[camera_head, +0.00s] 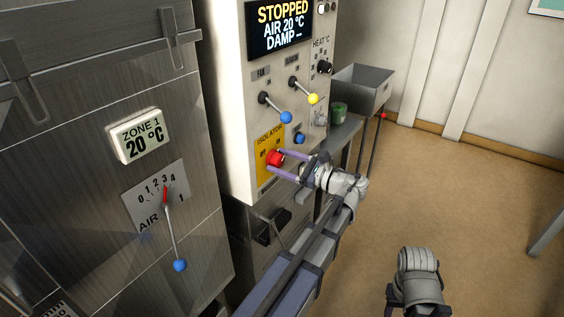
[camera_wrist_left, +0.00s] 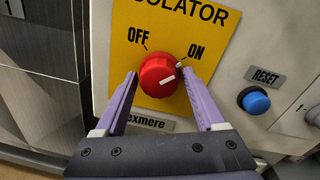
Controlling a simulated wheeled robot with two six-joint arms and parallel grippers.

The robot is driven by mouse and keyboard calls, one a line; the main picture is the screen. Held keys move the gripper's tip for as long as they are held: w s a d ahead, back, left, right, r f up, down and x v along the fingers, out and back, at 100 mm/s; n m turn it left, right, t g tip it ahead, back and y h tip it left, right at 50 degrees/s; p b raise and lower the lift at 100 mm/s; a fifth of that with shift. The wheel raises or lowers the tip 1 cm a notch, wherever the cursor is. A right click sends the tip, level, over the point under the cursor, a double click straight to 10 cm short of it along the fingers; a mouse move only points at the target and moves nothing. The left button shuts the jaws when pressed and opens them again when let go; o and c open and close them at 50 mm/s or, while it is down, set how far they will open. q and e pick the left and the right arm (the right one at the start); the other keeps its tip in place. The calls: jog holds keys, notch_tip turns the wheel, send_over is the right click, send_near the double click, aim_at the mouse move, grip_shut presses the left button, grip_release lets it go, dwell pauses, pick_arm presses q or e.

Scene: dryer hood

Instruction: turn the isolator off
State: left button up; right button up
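The isolator is a red round knob (camera_head: 275,158) on a yellow plate (camera_head: 264,178) low on the control panel. In the left wrist view the knob (camera_wrist_left: 160,76) has a white pointer mark turned to the upper right, toward ON; OFF is printed at the upper left. My left gripper (camera_head: 277,162) is at the knob, its purple fingers one on each side. In the wrist view, the fingers (camera_wrist_left: 157,75) are spread around the knob, with a small gap seeming to show at the left finger. A grey part of my right arm shows at lower right; its fingers are not visible.
A blue reset button (camera_wrist_left: 255,102) sits right of the plate. Levers with a blue ball (camera_head: 286,117) and a yellow ball (camera_head: 313,98) stick out above. The display (camera_head: 280,27) reads STOPPED. A steel sink (camera_head: 362,88) stands behind; open floor lies to the right.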

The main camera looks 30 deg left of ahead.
pick_arm(q)
jog(key=c, duration=1)
jog(key=shift+c, duration=0.2)
jog(key=shift+n, duration=0.3)
jog(key=n, duration=0.3)
jog(key=shift+n+p, duration=0.3)
jog(key=shift+n, duration=0.1)
jog(key=n, duration=0.8)
jog(key=shift+s+n+t+h+p, duration=0.1)
jog(key=shift+n+t+h+p, duration=0.2)
jog(key=shift+p, duration=0.05)
jog(key=shift+n, duration=2.1)
